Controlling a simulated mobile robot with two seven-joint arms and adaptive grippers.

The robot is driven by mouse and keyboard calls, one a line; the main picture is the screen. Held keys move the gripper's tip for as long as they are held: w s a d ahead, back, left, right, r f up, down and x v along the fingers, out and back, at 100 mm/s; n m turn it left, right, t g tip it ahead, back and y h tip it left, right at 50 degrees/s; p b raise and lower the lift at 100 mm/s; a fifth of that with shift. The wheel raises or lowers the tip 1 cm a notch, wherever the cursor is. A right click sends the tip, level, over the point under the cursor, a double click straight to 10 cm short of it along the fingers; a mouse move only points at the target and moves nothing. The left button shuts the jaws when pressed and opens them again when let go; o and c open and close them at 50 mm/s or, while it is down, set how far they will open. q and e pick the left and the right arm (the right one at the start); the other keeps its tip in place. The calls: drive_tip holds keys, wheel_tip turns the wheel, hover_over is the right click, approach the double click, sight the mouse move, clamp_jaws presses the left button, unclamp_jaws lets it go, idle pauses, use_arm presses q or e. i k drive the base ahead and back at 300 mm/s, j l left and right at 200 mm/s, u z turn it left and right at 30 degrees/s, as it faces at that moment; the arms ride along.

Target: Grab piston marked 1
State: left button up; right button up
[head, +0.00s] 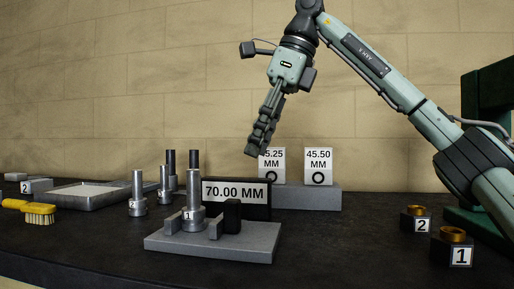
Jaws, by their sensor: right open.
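The piston marked 1 (193,207) is a grey metal piece with a slim upright rod. It stands upright on a grey fixture block (175,243), beside small upright blocks on the same base. Its lower part carries the white label "1". My right gripper (259,148) hangs from the arm above and to the right of the piston, fingers pointing down, apart from it and empty. It shows edge-on and covers part of a "45.25 MM" card. My left gripper is not in view.
A 70.00 MM display (236,191) stands behind the fixture. A piston marked 2 (137,207) and other rods stand left and behind. A tray (90,194) and yellow brush (38,215) lie left. Blocks marked 1 (453,252) and 2 (415,223) stand right. The bench between is clear.

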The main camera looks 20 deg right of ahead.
sight(194, 214)
drive_tip(key=k+j, duration=0.25)
drive_tip(key=k, duration=0.2)
drive_tip(key=k+j, duration=0.3)
drive_tip(key=k, duration=0.2)
